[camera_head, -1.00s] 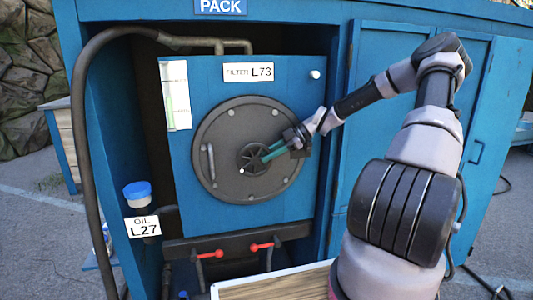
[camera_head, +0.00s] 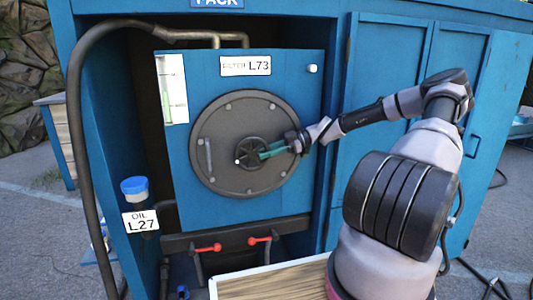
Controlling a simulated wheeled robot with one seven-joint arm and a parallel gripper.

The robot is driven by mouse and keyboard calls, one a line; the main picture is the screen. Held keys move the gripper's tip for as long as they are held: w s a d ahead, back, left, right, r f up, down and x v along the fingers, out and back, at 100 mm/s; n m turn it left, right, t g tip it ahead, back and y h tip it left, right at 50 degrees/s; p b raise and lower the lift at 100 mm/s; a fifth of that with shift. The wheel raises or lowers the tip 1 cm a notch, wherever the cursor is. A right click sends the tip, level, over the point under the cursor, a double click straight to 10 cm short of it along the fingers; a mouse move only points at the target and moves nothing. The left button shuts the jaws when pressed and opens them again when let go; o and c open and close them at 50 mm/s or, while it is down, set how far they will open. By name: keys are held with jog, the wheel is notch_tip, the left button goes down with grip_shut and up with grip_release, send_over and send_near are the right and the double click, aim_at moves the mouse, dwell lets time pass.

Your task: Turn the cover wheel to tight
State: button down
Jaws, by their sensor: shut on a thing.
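The cover wheel (camera_head: 250,154) is a small dark spoked hub at the middle of the round grey cover (camera_head: 235,115). A small white mark shows at the wheel's left edge. The cover has bolts around its rim and a vertical handle on its left. It sits on the blue filter panel labelled L73. My gripper (camera_head: 268,152) reaches in from the right, its green fingers shut on the wheel's right part. The fingertips partly hide the wheel there.
Two red-handled valves (camera_head: 207,248) sit on pipes below the panel. A blue-capped oil container (camera_head: 134,190) labelled L27 stands at lower left. A black hose (camera_head: 78,150) runs down the left side. A wooden-topped surface (camera_head: 270,284) is in front. Blue cabinet doors (camera_head: 385,60) are at right.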

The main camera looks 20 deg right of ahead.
jog(key=c, duration=0.9)
grip_release()
jog(key=shift+s+a+f, duration=0.1)
jog(key=shift+s+a, duration=0.05)
jog(key=shift+s, duration=0.15)
jog(key=shift+w, duration=0.1)
jog(key=shift+r, duration=0.2)
notch_tip(320, 180, up, 10)
jog(key=shift+f, duration=0.15)
